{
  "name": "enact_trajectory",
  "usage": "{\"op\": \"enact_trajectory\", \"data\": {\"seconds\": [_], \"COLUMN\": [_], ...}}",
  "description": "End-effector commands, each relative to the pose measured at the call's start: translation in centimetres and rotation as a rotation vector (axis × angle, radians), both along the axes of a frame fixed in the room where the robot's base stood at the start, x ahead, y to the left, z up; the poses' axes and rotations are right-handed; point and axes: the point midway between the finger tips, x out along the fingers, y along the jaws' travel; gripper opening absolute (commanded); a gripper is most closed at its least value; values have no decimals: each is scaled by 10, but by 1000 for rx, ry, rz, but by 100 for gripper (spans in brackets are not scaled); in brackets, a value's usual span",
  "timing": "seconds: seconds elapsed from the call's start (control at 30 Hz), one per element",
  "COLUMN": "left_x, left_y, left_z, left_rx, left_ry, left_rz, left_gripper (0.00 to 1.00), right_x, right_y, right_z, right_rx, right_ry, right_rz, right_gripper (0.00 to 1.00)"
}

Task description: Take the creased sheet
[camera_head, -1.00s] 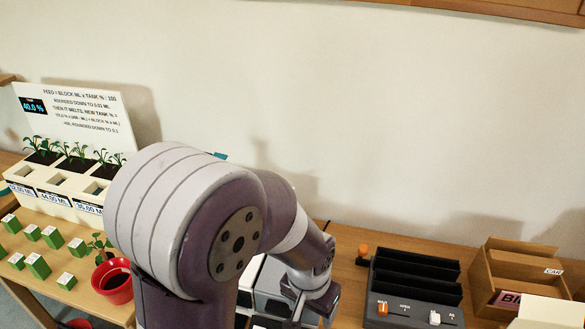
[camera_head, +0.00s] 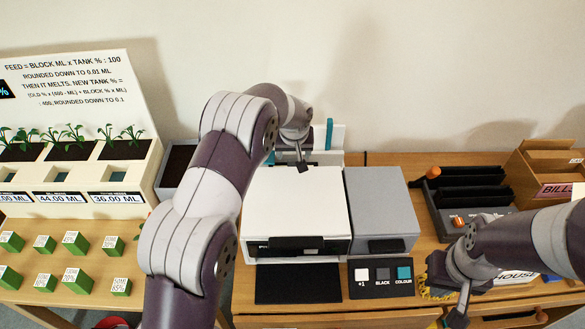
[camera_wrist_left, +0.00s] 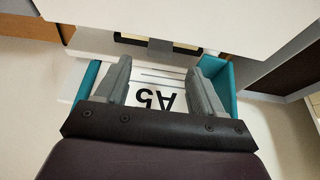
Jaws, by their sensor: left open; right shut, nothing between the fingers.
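A white and grey printer (camera_head: 296,212) stands in the middle of the table. Behind it rises a rear paper tray with teal guides (camera_head: 329,134). In the left wrist view the tray (camera_wrist_left: 165,82) is marked A5 and its teal guide (camera_wrist_left: 219,85) shows at the right. My left gripper (camera_head: 301,165) is open over the rear of the printer; its spread fingers (camera_wrist_left: 159,80) are above the tray, with nothing between them. I cannot make out a creased sheet; a small pale edge shows in the dark slot (camera_wrist_left: 135,39). My right gripper (camera_head: 456,318) is shut and empty at the table's front right.
Buttons on a panel (camera_head: 382,278) and a dark mat (camera_head: 298,284) lie before the printer. Planters (camera_head: 75,185) and several green blocks (camera_head: 75,281) are at the left. A black slotted rack (camera_head: 470,195) and a wooden bills box (camera_head: 545,170) stand at the right.

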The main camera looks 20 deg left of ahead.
Motion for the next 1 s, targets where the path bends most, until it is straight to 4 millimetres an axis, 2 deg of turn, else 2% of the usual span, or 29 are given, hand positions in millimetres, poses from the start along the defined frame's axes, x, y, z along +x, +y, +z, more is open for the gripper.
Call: {"op": "enact_trajectory", "data": {"seconds": [0.1,0.2,0.3,0.47,0.5,0.57,0.7,1.0], "left_x": [9,15,18,19,19,18,18,19], "left_y": [5,7,7,7,7,7,7,7], "left_z": [-18,-35,-42,-42,-42,-42,-42,-40], "left_rx": [1,1,1,0,0,0,1,1], "left_ry": [4,2,0,-1,-1,0,0,-2], "left_rz": [1,1,0,0,0,0,0,0], "left_gripper": [68,68,68,68,65,45,0,0], "right_x": [0,0,0,0,0,0,0,0], "right_y": [0,0,0,0,0,0,0,0], "right_z": [10,11,12,11,11,11,11,10], "right_rx": [0,0,0,0,0,0,0,0], "right_ry": [0,0,0,0,0,0,0,0], "right_rz": [0,0,0,0,0,0,0,0], "right_gripper": [0,0,0,0,0,0,0,0]}}
